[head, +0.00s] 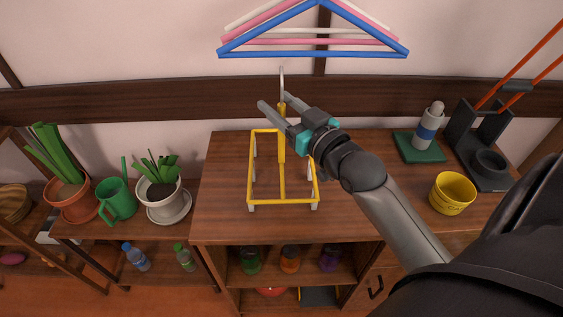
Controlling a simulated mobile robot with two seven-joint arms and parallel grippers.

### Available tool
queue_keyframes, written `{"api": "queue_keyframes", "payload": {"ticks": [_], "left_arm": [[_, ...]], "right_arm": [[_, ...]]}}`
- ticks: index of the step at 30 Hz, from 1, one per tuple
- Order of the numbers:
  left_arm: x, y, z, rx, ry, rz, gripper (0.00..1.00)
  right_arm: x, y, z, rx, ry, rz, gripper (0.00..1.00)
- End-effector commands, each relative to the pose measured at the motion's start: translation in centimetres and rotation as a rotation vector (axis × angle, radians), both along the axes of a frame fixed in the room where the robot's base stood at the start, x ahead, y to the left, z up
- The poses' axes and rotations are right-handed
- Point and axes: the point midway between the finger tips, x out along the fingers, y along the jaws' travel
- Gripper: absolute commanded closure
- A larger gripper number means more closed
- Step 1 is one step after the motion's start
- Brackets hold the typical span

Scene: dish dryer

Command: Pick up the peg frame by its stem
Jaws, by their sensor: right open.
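The peg frame is a yellow rectangular frame (249,175) with pale pegs at its corners, on the wooden cabinet top. Its yellow stem (281,150) rises from the middle and ends in a thin grey hook (282,78). My right gripper (274,102) is open, its two grey fingers pointing up and left at the upper stem. The stem appears to pass by or between the fingers; I cannot tell whether they touch it. The lower finger hides a small part of the stem. My left gripper is out of view.
Blue, pink and white hangers (313,54) hang on the wall above. A yellow pot (452,194), a bottle (428,126) on a green mat (419,149) and a dark holder (480,150) stand right. Potted plants (160,190) and a green watering can (117,201) stand left.

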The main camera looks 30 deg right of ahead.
Motion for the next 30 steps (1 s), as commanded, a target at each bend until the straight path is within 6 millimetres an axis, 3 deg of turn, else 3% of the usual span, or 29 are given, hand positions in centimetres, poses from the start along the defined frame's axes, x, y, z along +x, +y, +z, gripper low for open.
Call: {"api": "queue_keyframes", "payload": {"ticks": [7,17,30], "left_arm": [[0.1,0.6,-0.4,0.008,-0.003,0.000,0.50],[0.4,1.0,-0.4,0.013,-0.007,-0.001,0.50],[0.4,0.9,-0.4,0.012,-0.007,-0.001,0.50]], "right_arm": [[2.3,0.1,0.1,0.001,-0.001,0.000,0.45],[2.6,0.2,0.1,0.001,0.001,0.000,0.45],[2.6,0.2,0.1,0.001,0.001,0.000,0.95]]}}
